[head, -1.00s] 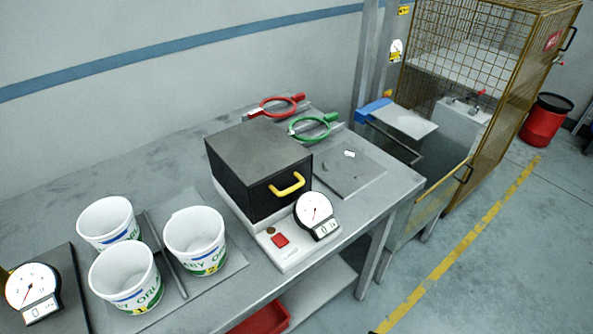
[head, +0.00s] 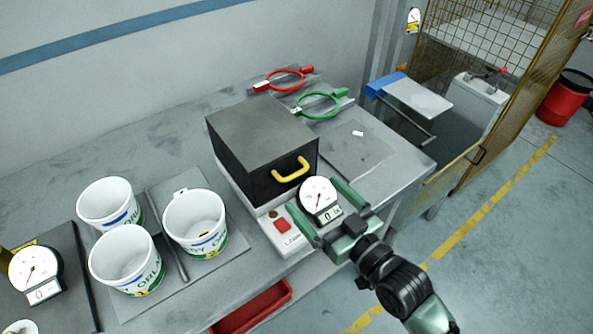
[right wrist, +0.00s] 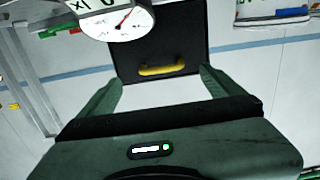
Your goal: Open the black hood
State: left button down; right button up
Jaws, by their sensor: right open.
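The black hood (head: 258,142) is a box on a white device base (head: 290,240) on the table, and it is closed down on the base. Its yellow handle (head: 291,170) is on the front face. My right gripper (head: 327,208) is open and empty in front of the hood, low and right of the handle, with the round dial gauge (head: 318,193) showing between its fingers in the head view. In the right wrist view the hood (right wrist: 160,40) and handle (right wrist: 162,69) lie ahead between the fingers, apart from them. My left gripper is not in view.
Several white tubs, including one near the hood (head: 195,222), stand to the left. A red ring tool (head: 284,80) and a green ring tool (head: 320,104) lie behind. A red tray (head: 252,306) is below the table. A wire cage (head: 470,50) stands at the right.

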aim_at(297, 176)
jog(key=x, duration=0.2)
jog(key=p+x, duration=0.1)
jog(key=x, duration=0.1)
jog(key=p+x, duration=0.1)
jog(key=x, duration=0.1)
jog(key=shift+w+a+r, duration=0.25)
jog(key=shift+a+r, duration=0.05)
jog(key=shift+r, duration=0.1)
jog(key=shift+w+a+f, duration=0.1)
jog(key=shift+w+a, duration=0.2)
jog(key=shift+w, duration=0.2)
